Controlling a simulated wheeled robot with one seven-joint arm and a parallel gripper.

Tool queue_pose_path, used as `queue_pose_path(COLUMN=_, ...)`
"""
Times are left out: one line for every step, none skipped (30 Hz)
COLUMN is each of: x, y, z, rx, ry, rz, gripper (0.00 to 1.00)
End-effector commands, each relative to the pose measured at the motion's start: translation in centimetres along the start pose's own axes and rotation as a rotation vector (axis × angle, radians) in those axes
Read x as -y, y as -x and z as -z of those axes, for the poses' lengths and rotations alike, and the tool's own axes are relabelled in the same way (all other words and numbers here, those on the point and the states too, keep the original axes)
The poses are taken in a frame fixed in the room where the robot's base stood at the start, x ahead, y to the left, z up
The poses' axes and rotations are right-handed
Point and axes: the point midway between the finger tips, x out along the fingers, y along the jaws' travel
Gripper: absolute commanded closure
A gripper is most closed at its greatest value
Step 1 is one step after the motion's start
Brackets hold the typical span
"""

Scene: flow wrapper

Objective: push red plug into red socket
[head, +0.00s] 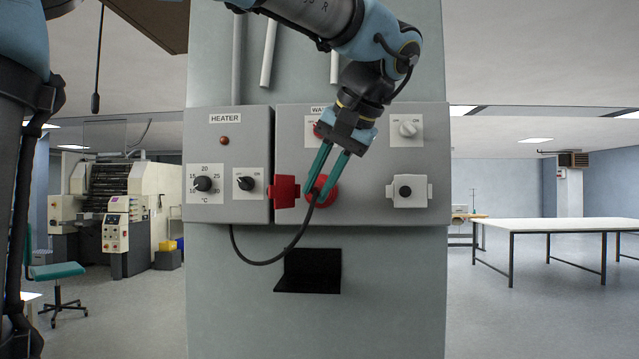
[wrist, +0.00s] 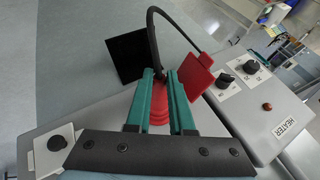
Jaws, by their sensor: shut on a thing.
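My gripper (head: 317,194) reaches down to the panel, its green fingers shut on the red plug (head: 331,192). In the wrist view the gripper (wrist: 161,76) has the ridged red plug (wrist: 159,108) between its fingers. A black cable (head: 296,243) runs from the plug down and left to the underside of the heater box. The red socket's square red flap (head: 286,192) stands open just left of the plug, and also shows in the wrist view (wrist: 195,78). The socket's opening is hidden behind plug and fingers. I cannot tell how deep the plug sits.
The heater box (head: 228,122) with its knobs adjoins on the left. A white socket (head: 409,192) with a black centre is on the right of the panel. A black bracket (head: 308,271) juts out below. A white table (head: 560,226) stands far right.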

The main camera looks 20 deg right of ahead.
Motion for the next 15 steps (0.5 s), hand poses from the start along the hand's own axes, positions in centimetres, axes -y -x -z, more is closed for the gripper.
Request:
queue_pose_path(x=0.04, y=-0.02, z=0.11, rx=0.000, ry=0.001, rz=0.000, gripper=1.00)
queue_pose_path(x=0.03, y=-0.03, z=0.10, rx=0.000, ry=0.001, rz=0.000, gripper=0.77)
queue_pose_path(x=0.02, y=-0.03, z=0.09, rx=0.000, ry=0.001, rz=0.000, gripper=0.73)
queue_pose_path(x=0.02, y=-0.03, z=0.09, rx=0.000, ry=0.000, rz=0.000, gripper=0.69)
queue_pose_path(x=0.02, y=-0.04, z=0.08, rx=0.000, ry=0.000, rz=0.000, gripper=0.66)
queue_pose_path(x=0.02, y=-0.04, z=0.08, rx=0.000, ry=0.001, rz=0.000, gripper=0.61)
queue_pose_path(x=0.02, y=-0.04, z=0.08, rx=0.000, ry=0.001, rz=0.000, gripper=0.58)
queue_pose_path(x=0.01, y=-0.04, z=0.08, rx=0.000, ry=0.001, rz=0.000, gripper=0.55)
queue_pose_path(x=0.01, y=-0.05, z=0.07, rx=0.000, ry=0.000, rz=0.000, gripper=0.50)
queue_pose_path(x=0.01, y=-0.05, z=0.07, rx=0.000, ry=0.000, rz=0.000, gripper=0.47)
queue_pose_path(x=0.01, y=-0.05, z=0.07, rx=0.000, ry=0.000, rz=0.000, gripper=0.44)
queue_pose_path(x=0.01, y=-0.05, z=0.07, rx=0.000, ry=0.000, rz=0.000, gripper=0.44)
queue_pose_path(x=0.00, y=-0.05, z=0.07, rx=0.000, ry=0.000, rz=0.000, gripper=0.44)
queue_pose_path(x=0.01, y=-0.05, z=0.07, rx=0.000, ry=0.000, rz=0.000, gripper=0.44)
queue_pose_path(x=0.01, y=-0.05, z=0.07, rx=0.000, ry=0.000, rz=0.000, gripper=0.44)
